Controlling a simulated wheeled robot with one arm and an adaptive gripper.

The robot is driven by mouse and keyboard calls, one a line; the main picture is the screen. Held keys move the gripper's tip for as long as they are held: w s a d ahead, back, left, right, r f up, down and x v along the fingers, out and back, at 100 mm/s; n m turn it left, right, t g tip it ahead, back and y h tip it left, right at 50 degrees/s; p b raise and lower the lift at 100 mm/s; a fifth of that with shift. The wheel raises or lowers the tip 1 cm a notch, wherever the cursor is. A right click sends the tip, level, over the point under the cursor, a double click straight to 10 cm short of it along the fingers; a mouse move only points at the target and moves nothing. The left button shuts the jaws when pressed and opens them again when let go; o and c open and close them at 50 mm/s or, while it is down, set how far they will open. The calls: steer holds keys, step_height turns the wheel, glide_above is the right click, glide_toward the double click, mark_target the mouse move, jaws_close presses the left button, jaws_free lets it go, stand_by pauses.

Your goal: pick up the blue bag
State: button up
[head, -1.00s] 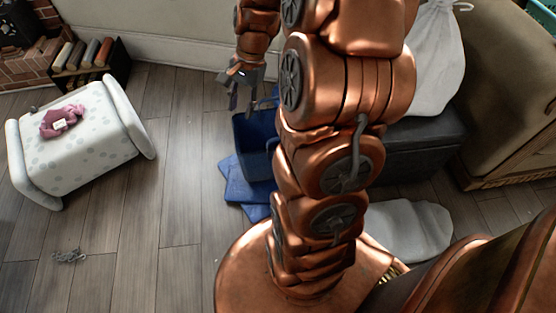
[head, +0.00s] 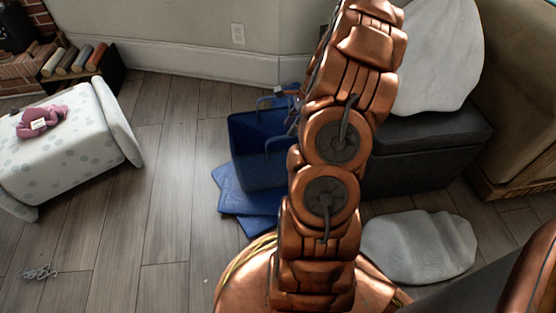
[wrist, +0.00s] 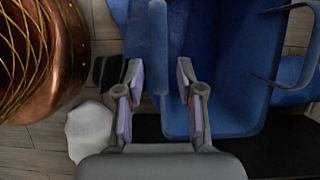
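The blue bag (head: 262,150) stands open on the floor, box-shaped with thin handles, left of my arm in the head view. My arm covers its right part. In the wrist view its blue inside (wrist: 225,75) fills the middle and right. My gripper (wrist: 158,88) is over it, with its two fingers spread apart. In the head view my gripper is mostly hidden behind the arm.
Flat blue pieces (head: 238,192) lie beside the bag. A dark chest (head: 425,145) bearing a white sack (head: 437,50) stands right, with another white sack (head: 420,247) on the floor. A spotted stool (head: 65,150) is left. The floor between stool and bag is clear.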

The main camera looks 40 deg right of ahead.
mark_target(285, 136)
steer(key=shift+b+x, duration=1.7)
steer(key=shift+x, duration=1.45)
steer(key=shift+r, duration=0.1)
jaws_close()
